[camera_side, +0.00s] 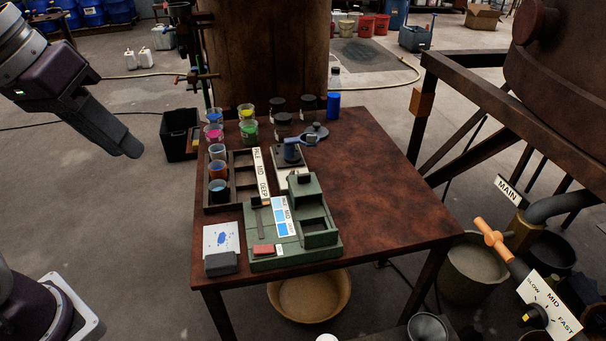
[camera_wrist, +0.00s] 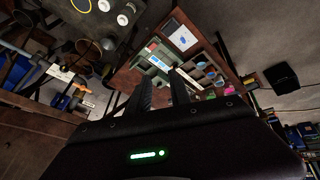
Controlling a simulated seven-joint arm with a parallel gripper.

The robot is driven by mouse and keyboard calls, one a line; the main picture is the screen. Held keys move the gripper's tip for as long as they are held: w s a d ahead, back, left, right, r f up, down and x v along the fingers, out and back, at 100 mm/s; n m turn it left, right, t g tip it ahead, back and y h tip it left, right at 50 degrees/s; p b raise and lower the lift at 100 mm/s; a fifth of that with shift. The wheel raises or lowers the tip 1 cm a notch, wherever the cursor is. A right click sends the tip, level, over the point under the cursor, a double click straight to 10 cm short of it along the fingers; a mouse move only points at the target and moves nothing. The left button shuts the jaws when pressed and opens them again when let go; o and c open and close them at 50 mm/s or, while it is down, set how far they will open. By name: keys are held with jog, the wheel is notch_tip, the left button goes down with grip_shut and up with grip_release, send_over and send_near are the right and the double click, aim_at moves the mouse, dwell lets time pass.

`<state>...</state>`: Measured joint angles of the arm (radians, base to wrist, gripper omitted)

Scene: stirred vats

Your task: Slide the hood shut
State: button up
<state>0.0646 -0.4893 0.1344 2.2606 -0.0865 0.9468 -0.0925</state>
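The green bench machine (camera_side: 262,262) stands at the front of the rusty table, with white labels and a red block on it. Its hood seems to be the green box with a dark knob (camera_side: 304,187) at the back right. In front of it is an open, dark-bottomed green compartment (camera_side: 319,233), which the hood does not cover. The machine also shows small in the wrist view (camera_wrist: 143,66), where hood and compartment are hard to separate. My gripper (camera_side: 130,150) hangs at the upper left, well away from the table. In the wrist view its two fingers (camera_wrist: 162,88) are apart, with nothing between them.
A wooden rack (camera_side: 212,196) with cups of paint stands left of the machine. A card with a blue blot (camera_side: 221,240) lies at the front left. The table's right side (camera_side: 390,210) is clear.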

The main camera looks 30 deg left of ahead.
jog(key=w+n, duration=0.1)
jog(key=w, duration=0.4)
jog(key=w+a+n, duration=0.1)
jog(key=w, duration=0.3)
jog(key=w+a+r+n+g, duration=0.1)
jog(key=w+n, duration=0.1)
jog(key=w, duration=0.3)
jog(key=shift+w+h, duration=0.3)
grip_shut()
jog(key=n+g+y, duration=0.1)
jog(key=n+y, duration=0.2)
jog(key=y, duration=0.1)
send_over(305, 186)
jog(key=w+a, duration=0.2)
jog(key=a, duration=0.1)
notch_tip(305, 186, down, 17)
jog(key=f, duration=1)
jog(key=shift+w+d+f, duration=0.3)
jog(key=shift+d+f, duration=0.05)
jog(key=shift+d, duration=0.05)
jog(key=shift+s+d, duration=0.2)
jog(key=shift+s, duration=0.1)
